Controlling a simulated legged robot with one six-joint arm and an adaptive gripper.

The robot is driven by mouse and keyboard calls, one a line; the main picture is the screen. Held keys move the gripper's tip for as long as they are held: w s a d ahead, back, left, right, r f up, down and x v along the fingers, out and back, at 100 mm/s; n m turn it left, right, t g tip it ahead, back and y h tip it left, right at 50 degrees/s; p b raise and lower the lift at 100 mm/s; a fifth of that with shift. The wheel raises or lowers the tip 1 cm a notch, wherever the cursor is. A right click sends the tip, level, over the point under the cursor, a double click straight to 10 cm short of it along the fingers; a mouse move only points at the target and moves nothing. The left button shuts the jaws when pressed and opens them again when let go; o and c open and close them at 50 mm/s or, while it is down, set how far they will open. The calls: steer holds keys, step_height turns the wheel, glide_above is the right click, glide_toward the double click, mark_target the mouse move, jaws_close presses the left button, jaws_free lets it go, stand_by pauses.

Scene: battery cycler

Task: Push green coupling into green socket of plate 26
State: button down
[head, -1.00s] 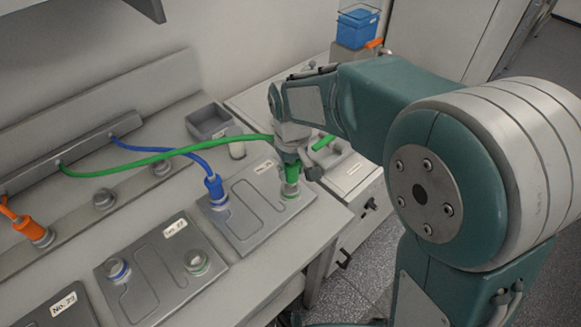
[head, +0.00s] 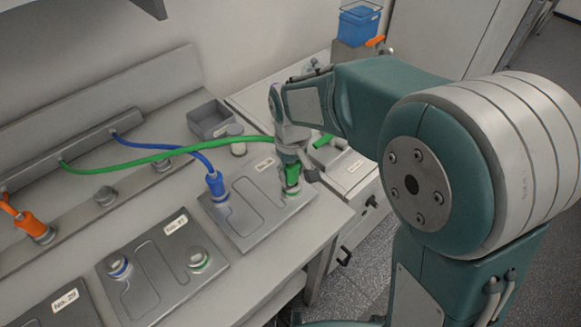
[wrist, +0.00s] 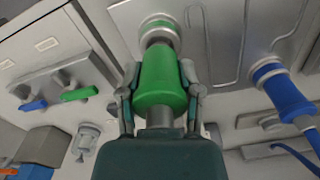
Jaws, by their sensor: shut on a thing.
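My gripper (head: 296,167) is shut on the green coupling (head: 292,174), which has the green hose (head: 150,160) behind it. In the wrist view the fingers (wrist: 161,78) grip both sides of the coupling (wrist: 162,92). Its front end meets the silver, green-ringed socket (wrist: 158,26); how deep it sits I cannot tell. In the head view this socket (head: 293,193) is at the right end of the far plate (head: 250,232), whose label is too small to read. The blue coupling (head: 216,184) stands upright at that plate's left socket.
A nearer plate (head: 150,290) has empty blue-ringed and green-ringed sockets. An orange coupling (head: 33,225) stands at the left on the rear strip. A grey bin (head: 210,118) is behind the far plate. The blue hose (head: 180,147) crosses the green one.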

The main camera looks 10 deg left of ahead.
steer(key=shift+f, duration=0.15)
steer(key=shift+f, duration=0.35)
steer(key=shift+f, duration=0.5)
stand_by(0.6)
steer(key=shift+c, duration=1)
jaws_free()
steer(key=shift+o, duration=1)
steer(key=shift+r, duration=0.1)
